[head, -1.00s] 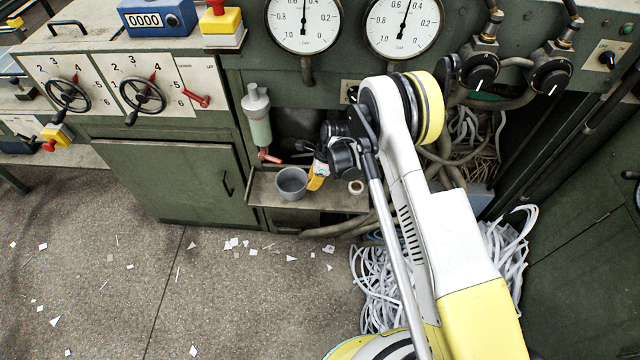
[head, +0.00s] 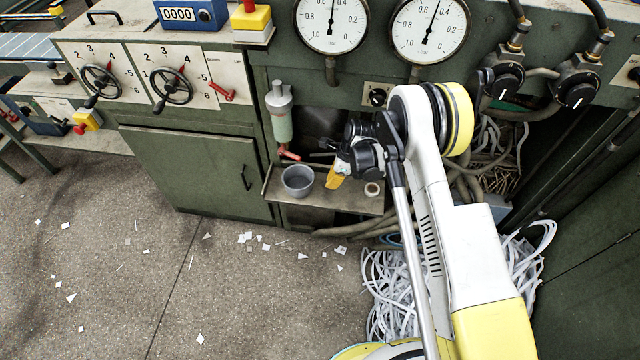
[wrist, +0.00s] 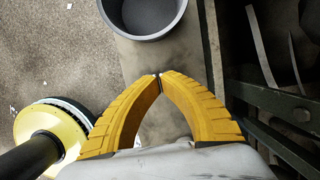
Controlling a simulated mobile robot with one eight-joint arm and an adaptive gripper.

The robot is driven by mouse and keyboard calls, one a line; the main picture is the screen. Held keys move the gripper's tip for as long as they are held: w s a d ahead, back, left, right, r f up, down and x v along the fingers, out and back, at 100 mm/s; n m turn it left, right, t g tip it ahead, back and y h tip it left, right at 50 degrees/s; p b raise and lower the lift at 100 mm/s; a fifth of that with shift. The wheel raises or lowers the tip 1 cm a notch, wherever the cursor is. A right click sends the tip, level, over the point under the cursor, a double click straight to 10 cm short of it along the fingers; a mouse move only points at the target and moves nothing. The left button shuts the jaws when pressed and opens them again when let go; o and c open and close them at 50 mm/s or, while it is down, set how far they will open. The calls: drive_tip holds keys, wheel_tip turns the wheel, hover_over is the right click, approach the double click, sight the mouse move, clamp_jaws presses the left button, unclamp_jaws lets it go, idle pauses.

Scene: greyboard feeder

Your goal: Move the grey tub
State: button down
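The grey tub (head: 298,181) is round, open at the top and stands upright on a narrow ledge (head: 345,201) in the machine's recess. Its lower part also shows at the top of the wrist view (wrist: 148,32), looking down onto it. My gripper (wrist: 159,76) has two yellow fingers with their tips together and nothing between them. In the head view the gripper (head: 334,179) is just right of the tub, with a small gap between them.
Hoses and white paper strips (head: 390,285) crowd the right. The floor at left is open, with paper scraps.

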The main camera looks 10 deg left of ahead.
drive_tip(key=a+p+v, duration=0.1)
drive_tip(key=p+v, duration=0.2)
drive_tip(key=v, duration=0.6)
drive_tip(key=m+b, duration=0.2)
approach(317, 195)
drive_tip(key=shift+t, duration=0.3)
drive_tip(key=f, duration=0.4)
drive_tip(key=d+f, duration=0.1)
drive_tip(key=f, duration=0.1)
drive_tip(key=shift+s+f, duration=0.2)
drive_tip(key=shift+s, duration=0.15)
drive_tip(key=a, duration=0.1)
drive_tip(key=a+b, duration=0.2)
drive_tip(key=shift+w+f, duration=0.25)
drive_tip(key=shift+w, duration=0.05)
drive_tip(key=shift+w+a+r, duration=0.15)
drive_tip(key=shift+a, duration=0.35)
drive_tip(key=shift+a, duration=0.1)
